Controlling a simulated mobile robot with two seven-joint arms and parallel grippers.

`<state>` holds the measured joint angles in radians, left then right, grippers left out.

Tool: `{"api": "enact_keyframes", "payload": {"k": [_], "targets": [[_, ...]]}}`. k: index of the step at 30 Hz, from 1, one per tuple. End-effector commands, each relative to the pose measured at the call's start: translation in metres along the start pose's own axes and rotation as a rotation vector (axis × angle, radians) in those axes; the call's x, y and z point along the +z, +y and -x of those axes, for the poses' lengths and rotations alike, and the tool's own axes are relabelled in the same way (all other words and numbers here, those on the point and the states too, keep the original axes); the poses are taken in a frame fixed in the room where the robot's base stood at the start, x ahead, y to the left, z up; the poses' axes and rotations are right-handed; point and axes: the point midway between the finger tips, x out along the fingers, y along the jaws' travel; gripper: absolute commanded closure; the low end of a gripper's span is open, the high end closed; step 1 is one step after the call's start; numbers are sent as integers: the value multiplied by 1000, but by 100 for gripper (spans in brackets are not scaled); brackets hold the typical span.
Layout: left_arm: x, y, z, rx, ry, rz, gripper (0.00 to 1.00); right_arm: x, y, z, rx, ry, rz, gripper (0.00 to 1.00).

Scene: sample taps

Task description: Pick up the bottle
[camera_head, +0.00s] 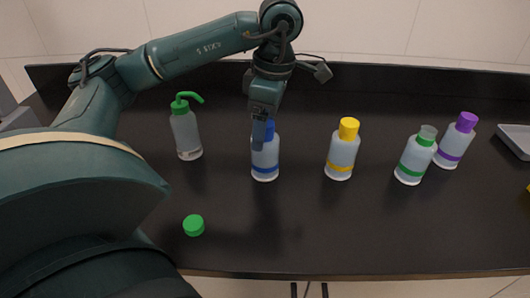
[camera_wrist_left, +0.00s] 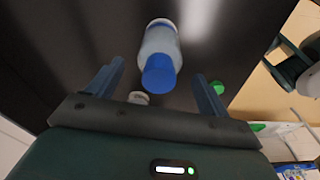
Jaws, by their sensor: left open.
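A white bottle with a blue band and blue cap (camera_head: 265,164) stands upright on the dark bench, left of the middle. In the left wrist view the bottle (camera_wrist_left: 160,38) shows from above, its blue cap facing the camera. My left gripper (camera_head: 263,130) points down over this bottle and hides part of its top. Its two fingers are apart in the left wrist view (camera_wrist_left: 159,71), with the blue cap appearing between them. Whether a finger touches the bottle I cannot tell. My right gripper is not seen.
A wash bottle with a green spout (camera_head: 185,131) stands to the left. Bottles with yellow (camera_head: 341,153), green (camera_head: 413,160) and purple (camera_head: 453,145) bands stand to the right. A loose green cap (camera_head: 194,225) lies in front. A grey tray (camera_head: 517,140) sits far right.

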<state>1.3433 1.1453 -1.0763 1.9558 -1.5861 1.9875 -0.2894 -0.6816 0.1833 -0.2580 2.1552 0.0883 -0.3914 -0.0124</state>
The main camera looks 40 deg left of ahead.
Motion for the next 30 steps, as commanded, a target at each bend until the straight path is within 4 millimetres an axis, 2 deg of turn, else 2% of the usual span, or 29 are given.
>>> {"api": "enact_keyframes", "payload": {"k": [12, 20, 30], "targets": [[4, 1, -50, 0, 1, 1, 21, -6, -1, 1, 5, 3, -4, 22], [4, 1, -52, 1, -1, 0, 21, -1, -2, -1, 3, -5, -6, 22], [4, 1, -51, 1, -1, 0, 49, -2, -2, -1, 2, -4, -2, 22]]}}
